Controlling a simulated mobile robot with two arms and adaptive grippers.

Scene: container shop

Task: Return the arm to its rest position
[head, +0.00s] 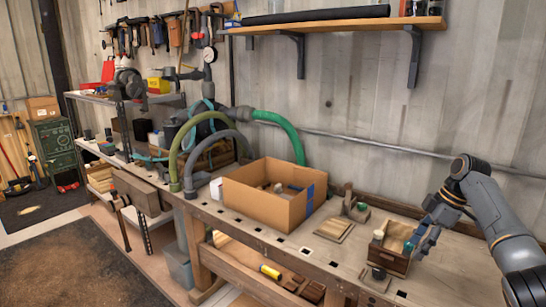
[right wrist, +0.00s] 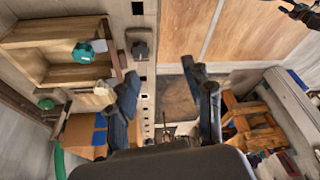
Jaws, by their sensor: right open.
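My right arm (head: 490,215) comes in from the right edge in the head view. Its gripper (head: 424,238) points down to the left beside a small wooden box (head: 385,262) on the workbench (head: 300,240). In the right wrist view the two fingers of my right gripper (right wrist: 168,92) stand wide apart with nothing between them. The wooden box (right wrist: 60,72) also shows there at upper left, with a teal round thing (right wrist: 84,52) in it. Whether the gripper touches the box cannot be told. My left gripper is not seen in the head view.
An open cardboard box (head: 262,208) stands mid-bench. A wooden block (head: 334,230) and a small tool (head: 353,207) lie between it and the wooden box. Green and grey hoses (head: 285,125) rise behind. A wall shelf (head: 340,26) hangs above.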

